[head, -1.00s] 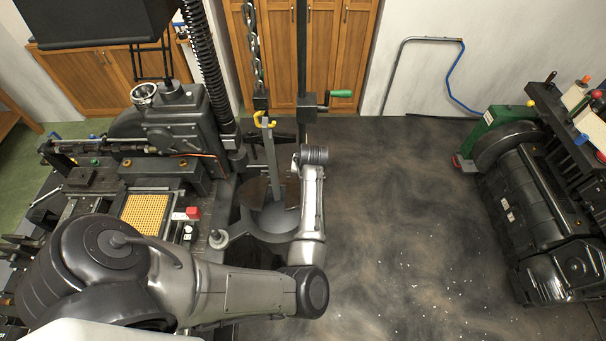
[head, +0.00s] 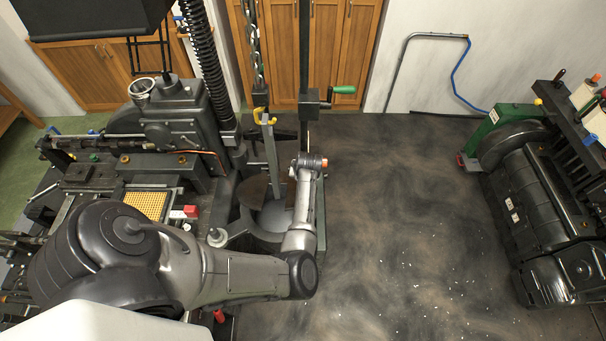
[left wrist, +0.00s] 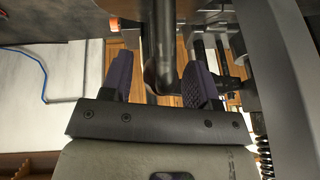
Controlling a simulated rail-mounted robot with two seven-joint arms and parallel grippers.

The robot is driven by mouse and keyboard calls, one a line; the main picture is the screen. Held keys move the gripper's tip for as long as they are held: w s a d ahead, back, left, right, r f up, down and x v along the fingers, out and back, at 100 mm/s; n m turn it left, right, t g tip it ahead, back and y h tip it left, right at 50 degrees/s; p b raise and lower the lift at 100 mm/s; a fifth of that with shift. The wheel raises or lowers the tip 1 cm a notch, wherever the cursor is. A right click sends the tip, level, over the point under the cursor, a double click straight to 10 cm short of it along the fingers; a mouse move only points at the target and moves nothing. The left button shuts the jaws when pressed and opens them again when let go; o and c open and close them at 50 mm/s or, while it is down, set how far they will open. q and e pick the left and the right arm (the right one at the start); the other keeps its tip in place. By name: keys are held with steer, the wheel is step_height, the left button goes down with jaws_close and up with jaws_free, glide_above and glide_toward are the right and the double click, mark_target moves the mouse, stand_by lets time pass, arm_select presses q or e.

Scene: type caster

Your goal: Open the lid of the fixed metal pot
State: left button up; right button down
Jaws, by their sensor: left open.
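The metal pot (head: 238,226) is a dark round vessel in the middle of the head view, beside the casting machine. Its top shows a dark flat lid half (head: 250,190) and a grey rounded surface (head: 274,217). A pale upright bar (head: 270,155) with a yellow hook end rises over it. My left arm reaches along the pot's right side; its gripper is hidden in the head view. In the left wrist view my left gripper (left wrist: 158,82) is open, with a dark rod (left wrist: 158,45) showing between its two fingers. I cannot tell whether they touch it. My right gripper is not visible.
The casting machine (head: 175,130) crowds the left. Another dark machine (head: 540,195) stands at the right. The floor (head: 400,230) between is clear.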

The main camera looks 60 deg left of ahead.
arm_select(q)
steer(key=shift+c, duration=0.3)
jaws_close()
steer(key=shift+a, duration=0.1)
stand_by(0.5)
